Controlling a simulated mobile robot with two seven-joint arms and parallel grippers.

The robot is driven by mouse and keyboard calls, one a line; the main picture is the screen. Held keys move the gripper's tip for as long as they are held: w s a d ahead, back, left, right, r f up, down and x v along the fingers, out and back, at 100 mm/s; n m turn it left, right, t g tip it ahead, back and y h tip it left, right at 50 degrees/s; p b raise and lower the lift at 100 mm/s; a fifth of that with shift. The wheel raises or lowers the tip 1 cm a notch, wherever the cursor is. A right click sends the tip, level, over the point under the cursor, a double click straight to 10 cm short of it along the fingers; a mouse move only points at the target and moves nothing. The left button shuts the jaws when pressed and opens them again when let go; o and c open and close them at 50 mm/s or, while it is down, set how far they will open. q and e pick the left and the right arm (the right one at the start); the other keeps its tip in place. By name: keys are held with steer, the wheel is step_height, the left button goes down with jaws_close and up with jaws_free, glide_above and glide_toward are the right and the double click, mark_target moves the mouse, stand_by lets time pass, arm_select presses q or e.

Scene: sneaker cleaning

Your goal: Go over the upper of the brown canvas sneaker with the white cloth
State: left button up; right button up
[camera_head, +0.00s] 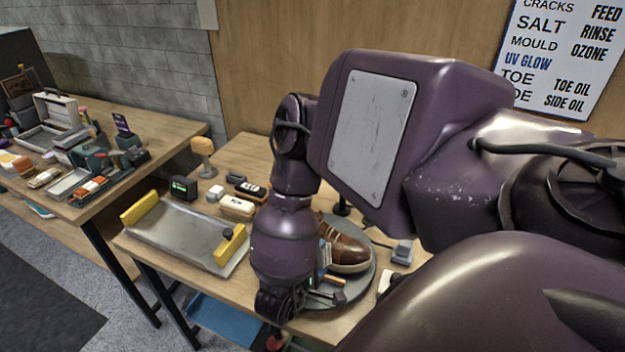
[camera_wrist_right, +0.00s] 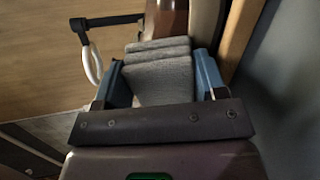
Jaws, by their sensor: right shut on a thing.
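The brown sneaker (camera_head: 348,252) lies on a round grey stand (camera_head: 350,293) on the near table, partly hidden behind my right arm. In the right wrist view, part of the brown sneaker (camera_wrist_right: 168,20) shows at the top, just beyond the cloth. My right gripper (camera_wrist_right: 162,75) is shut on the folded cloth (camera_wrist_right: 158,82), which looks pale grey between the blue fingers. The cloth's far edge is close to the shoe; I cannot tell whether it touches. My left gripper is not in view.
A metal tray (camera_head: 185,235) with yellow ends lies left of the stand. A white-and-tan brush (camera_head: 237,207), a dark box (camera_head: 184,188) and other small items stand behind it. A second cluttered table (camera_head: 170,140) is at the left. A lettered sign (camera_head: 560,50) hangs on the wall.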

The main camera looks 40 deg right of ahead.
steer(key=shift+s+d, duration=0.2)
steer(key=shift+s, duration=0.6)
steer(key=shift+s+d, duration=0.2)
steer(key=shift+s, duration=0.6)
steer(key=shift+w, duration=0.1)
steer(key=shift+w+a, duration=0.15)
steer(key=shift+w, duration=0.4)
steer(key=shift+w+a, duration=0.15)
steer(key=shift+w, duration=0.4)
steer(key=shift+w+b, duration=0.3)
steer(key=shift+w, duration=0.05)
steer(key=shift+w+a, duration=0.25)
steer(key=shift+w, duration=0.35)
steer(key=shift+w+a+b, duration=0.35)
steer(key=shift+w+b, duration=0.1)
steer(key=shift+w, duration=0.75)
steer(key=shift+w+a+b, duration=0.3)
steer(key=shift+w+b, duration=0.2)
steer(key=shift+w, duration=0.7)
steer(key=shift+w+a+b, duration=0.35)
steer(key=shift+w+b, duration=0.1)
steer(key=shift+w, duration=0.75)
steer(key=shift+a, duration=0.1)
